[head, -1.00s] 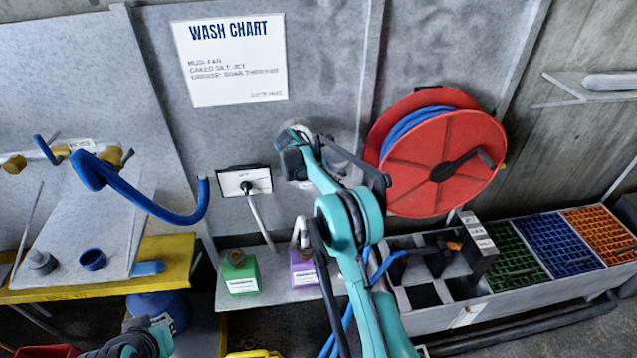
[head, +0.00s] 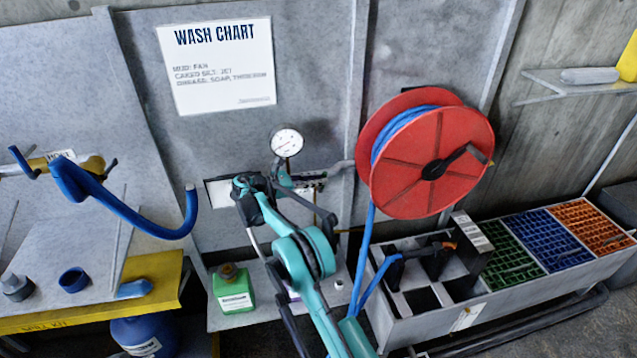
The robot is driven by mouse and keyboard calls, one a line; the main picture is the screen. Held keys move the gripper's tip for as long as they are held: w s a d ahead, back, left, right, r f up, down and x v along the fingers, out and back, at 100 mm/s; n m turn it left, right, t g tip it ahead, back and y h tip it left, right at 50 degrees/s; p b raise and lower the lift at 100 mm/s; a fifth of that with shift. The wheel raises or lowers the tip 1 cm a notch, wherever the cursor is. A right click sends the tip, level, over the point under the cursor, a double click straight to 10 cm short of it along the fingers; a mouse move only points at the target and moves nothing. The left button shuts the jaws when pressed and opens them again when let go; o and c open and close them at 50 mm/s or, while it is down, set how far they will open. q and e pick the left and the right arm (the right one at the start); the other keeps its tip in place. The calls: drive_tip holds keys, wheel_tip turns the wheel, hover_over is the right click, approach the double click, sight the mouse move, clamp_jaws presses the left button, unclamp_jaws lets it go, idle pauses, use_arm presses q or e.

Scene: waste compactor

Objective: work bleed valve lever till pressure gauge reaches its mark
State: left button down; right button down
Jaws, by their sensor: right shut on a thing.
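The round white pressure gauge (head: 286,142) stands on the back wall under the wash chart. Its needle and mark are too small to read. My right gripper (head: 247,184) is shut just below and left of the gauge, in front of a pale plate (head: 219,192). It is shut on what appears to be the bleed valve lever, which the fingers and wrist largely hide. Metal fittings (head: 312,184) show to the right of the gripper, below the gauge. My left gripper is out of view.
A red reel (head: 432,168) with blue hose is at right. A blue curved hose arm (head: 130,208) juts in at left. A green bottle (head: 233,290) stands on the low shelf below my right gripper. A crate rack (head: 440,310) fills the lower right.

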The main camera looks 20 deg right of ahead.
idle(0.5)
drive_tip(key=c, duration=1.8)
unclamp_jaws()
drive_tip(key=shift+o, duration=0.2)
drive_tip(key=a+r, duration=0.2)
drive_tip(key=a, duration=1)
